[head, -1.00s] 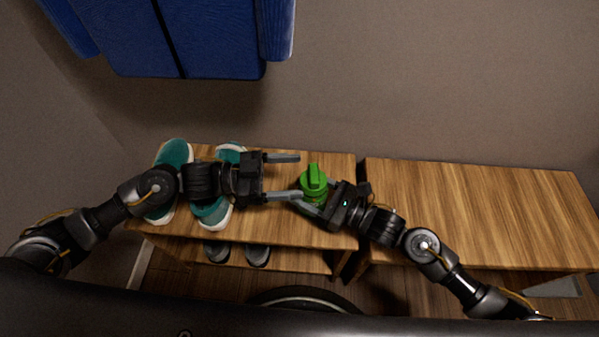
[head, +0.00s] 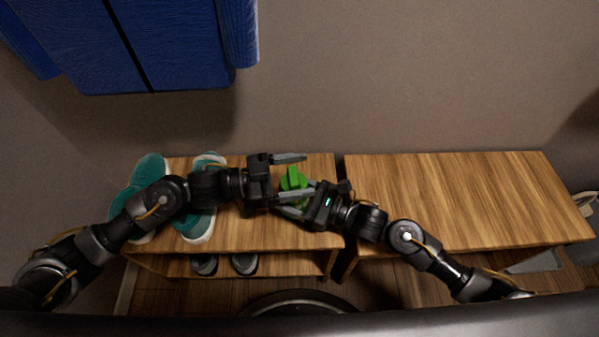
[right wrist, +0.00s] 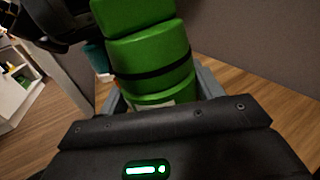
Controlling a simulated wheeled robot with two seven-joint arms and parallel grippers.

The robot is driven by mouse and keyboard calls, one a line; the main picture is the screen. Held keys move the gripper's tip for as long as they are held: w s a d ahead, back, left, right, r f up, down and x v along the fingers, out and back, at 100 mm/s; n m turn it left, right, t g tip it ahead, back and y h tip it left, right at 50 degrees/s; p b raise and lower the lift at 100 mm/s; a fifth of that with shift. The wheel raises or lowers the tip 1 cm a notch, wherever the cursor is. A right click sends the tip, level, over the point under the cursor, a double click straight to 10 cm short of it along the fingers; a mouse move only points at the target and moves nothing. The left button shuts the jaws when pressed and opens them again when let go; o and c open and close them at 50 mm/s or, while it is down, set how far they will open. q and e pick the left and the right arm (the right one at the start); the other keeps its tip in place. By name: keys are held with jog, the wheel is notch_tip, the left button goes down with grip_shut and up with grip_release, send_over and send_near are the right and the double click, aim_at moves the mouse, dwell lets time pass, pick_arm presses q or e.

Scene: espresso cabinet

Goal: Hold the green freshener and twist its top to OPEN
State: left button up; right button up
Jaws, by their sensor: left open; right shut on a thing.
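The green freshener (head: 294,179) stands upright on the wooden bench, with a raised grip on its top. In the right wrist view the freshener (right wrist: 155,55) shows as a green body with a dark band around it. My right gripper (head: 287,201) is shut on its lower body from the right; the two fingers (right wrist: 161,92) lie on either side of it. My left gripper (head: 309,175) is open, with one finger beyond the freshener's top and one on the near side. The left fingers partly cover the freshener; I cannot tell whether they touch it.
Teal shoes (head: 198,215) sit on the left bench (head: 240,238) under my left arm. Dark shoes (head: 244,264) rest on the shelf below. The right bench (head: 455,195) is bare. A blue seat (head: 150,45) hangs over the back left.

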pick_arm(q)
jog(key=shift+d, duration=0.35)
jog(key=c, duration=1)
jog(key=shift+w+n+t, duration=0.1)
jog(key=shift+n+t, duration=0.7)
jog(key=shift+t, duration=0.4)
jog(key=o, duration=1)
jog(key=shift+a, duration=0.1)
